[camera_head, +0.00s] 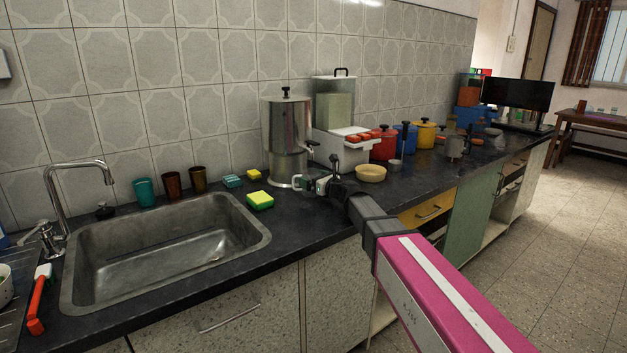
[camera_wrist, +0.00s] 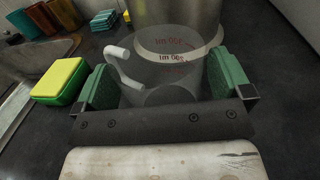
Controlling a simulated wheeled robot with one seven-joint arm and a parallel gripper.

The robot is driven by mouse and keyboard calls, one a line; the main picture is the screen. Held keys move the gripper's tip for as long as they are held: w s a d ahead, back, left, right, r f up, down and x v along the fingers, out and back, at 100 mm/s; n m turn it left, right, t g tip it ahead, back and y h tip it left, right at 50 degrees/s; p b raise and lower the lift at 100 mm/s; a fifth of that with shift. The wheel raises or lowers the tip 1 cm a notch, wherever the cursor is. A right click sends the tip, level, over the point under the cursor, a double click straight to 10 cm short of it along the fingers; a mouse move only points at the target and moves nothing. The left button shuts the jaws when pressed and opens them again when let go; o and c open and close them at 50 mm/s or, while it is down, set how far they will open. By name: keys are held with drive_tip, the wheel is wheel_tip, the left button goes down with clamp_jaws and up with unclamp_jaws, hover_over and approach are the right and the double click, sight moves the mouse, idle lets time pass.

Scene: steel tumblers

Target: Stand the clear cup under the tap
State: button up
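The clear cup (camera_wrist: 160,72) is see-through, with red markings and a white handle on its left in the wrist view. My gripper (camera_wrist: 164,88) has one green pad on each side of the cup, and both pads appear to touch its walls. In the head view my gripper (camera_head: 312,185) is low over the counter, right of the foot of a steel urn (camera_head: 287,135). The cup is hard to make out there. A dark tap (camera_head: 312,144) sticks out from the urn's right side. A chrome tap (camera_head: 82,165) also arches over the sink.
The steel sink (camera_head: 165,250) is at the left. Teal and brown tumblers (camera_head: 171,185) stand behind it. A yellow-green sponge (camera_head: 260,200) lies left of my gripper. A cream bowl (camera_head: 371,173) and a white box (camera_head: 345,150) stand to its right. The front counter strip is mostly clear.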

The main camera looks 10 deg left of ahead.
drive_tip(key=shift+r, duration=0.2)
drive_tip(key=v, duration=1.2)
drive_tip(key=shift+d+f, duration=0.1)
